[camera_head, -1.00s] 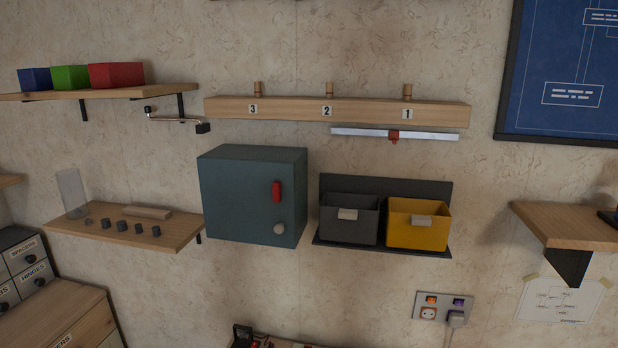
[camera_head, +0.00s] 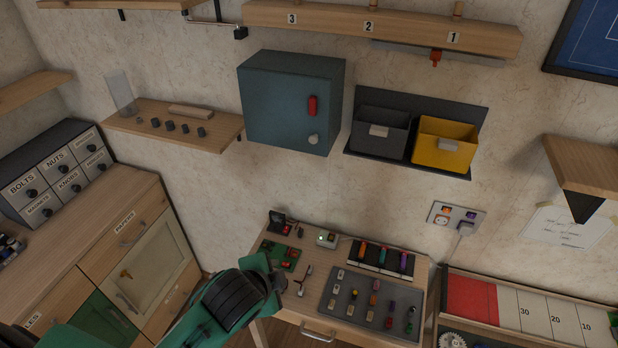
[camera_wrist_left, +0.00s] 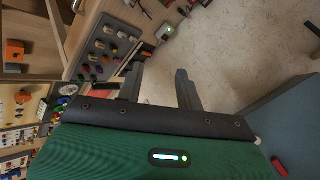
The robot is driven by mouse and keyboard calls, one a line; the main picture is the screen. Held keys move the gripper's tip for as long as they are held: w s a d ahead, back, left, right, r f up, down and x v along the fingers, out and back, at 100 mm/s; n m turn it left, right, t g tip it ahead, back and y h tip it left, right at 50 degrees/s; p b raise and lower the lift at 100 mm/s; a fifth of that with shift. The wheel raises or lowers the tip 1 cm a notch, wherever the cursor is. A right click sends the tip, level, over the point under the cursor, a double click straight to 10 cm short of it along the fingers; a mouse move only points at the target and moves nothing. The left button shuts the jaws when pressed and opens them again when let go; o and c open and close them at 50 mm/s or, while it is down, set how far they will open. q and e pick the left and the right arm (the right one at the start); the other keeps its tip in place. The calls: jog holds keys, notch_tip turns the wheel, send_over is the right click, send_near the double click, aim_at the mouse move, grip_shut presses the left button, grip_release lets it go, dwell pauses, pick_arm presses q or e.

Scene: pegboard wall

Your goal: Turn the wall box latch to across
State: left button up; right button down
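The wall box (camera_head: 290,100) is a dark teal cabinet mounted on the wall, with its door shut. Its red latch (camera_head: 312,105) stands upright on the door, above a pale round knob (camera_head: 313,139). In the left wrist view the wall box (camera_wrist_left: 290,115) is at the lower right, with the red latch (camera_wrist_left: 279,167) near the bottom edge. My left gripper (camera_wrist_left: 160,70) is open and empty, its two fingers apart, clear of the box. In the head view my green left arm comes in at the bottom, below the box. My right gripper is not in view.
A shelf (camera_head: 215,132) with small dark blocks is left of the box. Grey (camera_head: 379,133) and yellow (camera_head: 444,145) bins hang to its right. A workbench (camera_head: 410,262) with tools stands below. The wall directly under the box is clear.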

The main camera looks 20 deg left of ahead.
pick_arm(q)
jog(key=w+d+r+m+t, duration=0.1)
jog(key=w+r+m+t, duration=0.2)
jog(key=r+m, duration=0.35)
jog(key=w+d+r+m+t, duration=0.1)
jog(key=w+r+m+t, duration=0.1)
jog(key=w+r+m, duration=0.45)
jog(key=m+t, duration=0.5)
jog(key=m, duration=0.6)
send_near(312, 100)
jog(key=s, duration=0.6)
jog(key=w, duration=1.3)
jog(key=shift+w+r+b, duration=0.15)
jog(key=shift+r+b, duration=0.15)
jog(key=shift+w+f, duration=0.1)
jog(key=shift+w, duration=0.4)
grip_shut()
